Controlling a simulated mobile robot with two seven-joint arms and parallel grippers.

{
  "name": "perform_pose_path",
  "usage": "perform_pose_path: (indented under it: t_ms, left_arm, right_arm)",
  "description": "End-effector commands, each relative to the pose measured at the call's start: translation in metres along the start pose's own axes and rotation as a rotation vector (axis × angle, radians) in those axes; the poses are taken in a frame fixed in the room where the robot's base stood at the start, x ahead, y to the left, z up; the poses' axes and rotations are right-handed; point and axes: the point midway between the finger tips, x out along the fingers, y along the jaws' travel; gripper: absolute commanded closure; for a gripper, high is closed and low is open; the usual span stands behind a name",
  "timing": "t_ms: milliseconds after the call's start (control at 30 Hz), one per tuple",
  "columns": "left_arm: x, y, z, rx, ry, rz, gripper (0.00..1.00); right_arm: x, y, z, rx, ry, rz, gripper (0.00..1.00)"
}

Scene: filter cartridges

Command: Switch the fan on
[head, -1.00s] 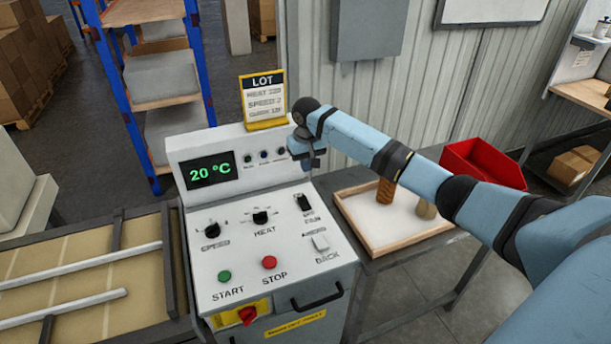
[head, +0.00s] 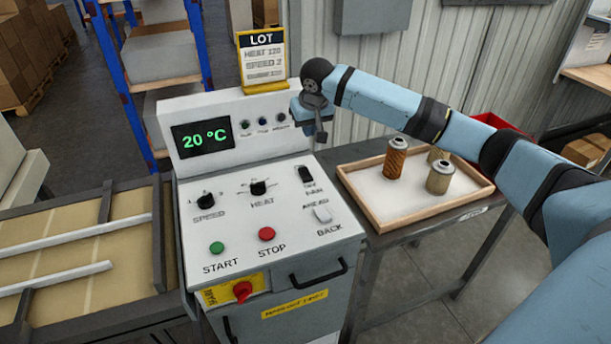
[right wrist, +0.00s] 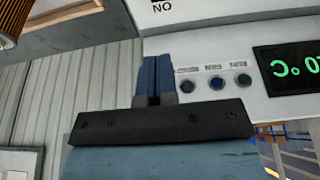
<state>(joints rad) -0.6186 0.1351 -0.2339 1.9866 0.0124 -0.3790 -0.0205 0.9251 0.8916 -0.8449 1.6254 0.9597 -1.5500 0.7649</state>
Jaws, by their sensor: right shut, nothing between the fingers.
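The fan switch (head: 306,175) is a black rocker at the upper right of the white control panel (head: 240,235), with a label under it reading FAN. My right gripper (head: 320,138) is shut and empty, pointing down just above and slightly right of the fan switch, apart from it. In the right wrist view its closed fingers (right wrist: 157,80) show in front of the panel's upright back, beside a row of small indicator lamps (right wrist: 215,83). The fan switch cannot be made out in the wrist view. My left gripper is not in view.
The panel also has a speed knob (head: 206,200), a heat knob (head: 258,187), green start (head: 217,248) and red stop (head: 266,234) buttons, and a white ahead/back switch (head: 322,214). A wooden tray (head: 390,225) with cartridges stands right. The display (head: 203,137) reads 20 °C.

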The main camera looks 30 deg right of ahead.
Motion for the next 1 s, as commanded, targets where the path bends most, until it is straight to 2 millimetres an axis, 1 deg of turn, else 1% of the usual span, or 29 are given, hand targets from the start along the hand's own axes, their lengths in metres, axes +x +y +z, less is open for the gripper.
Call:
perform_pose_path:
  t_ms: [33, 100, 467, 567, 633, 767, 1000]
  left_arm:
    - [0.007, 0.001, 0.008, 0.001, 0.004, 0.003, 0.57]
    - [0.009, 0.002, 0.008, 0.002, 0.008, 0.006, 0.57]
    - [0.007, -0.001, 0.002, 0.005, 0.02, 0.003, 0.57]
    - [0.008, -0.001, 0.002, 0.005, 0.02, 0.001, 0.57]
    - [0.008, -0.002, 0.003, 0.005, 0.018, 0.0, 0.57]
    - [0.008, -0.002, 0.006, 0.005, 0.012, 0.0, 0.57]
    - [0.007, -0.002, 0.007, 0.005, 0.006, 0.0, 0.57]
  right_arm:
    - [0.005, 0.0, 0.005, -0.002, 0.014, 0.0, 1.0]
    - [0.004, 0.0, 0.007, 0.0, 0.025, -0.003, 1.0]
    - [0.001, -0.001, 0.008, 0.001, 0.031, -0.007, 1.0]
    - [0.003, -0.001, 0.008, 0.001, 0.03, -0.006, 1.0]
    - [0.007, -0.001, 0.009, 0.001, 0.029, -0.006, 1.0]
    - [0.025, -0.001, 0.008, 0.002, 0.027, -0.005, 1.0]
    - [0.077, -0.002, 0.006, 0.002, 0.028, -0.005, 1.0]
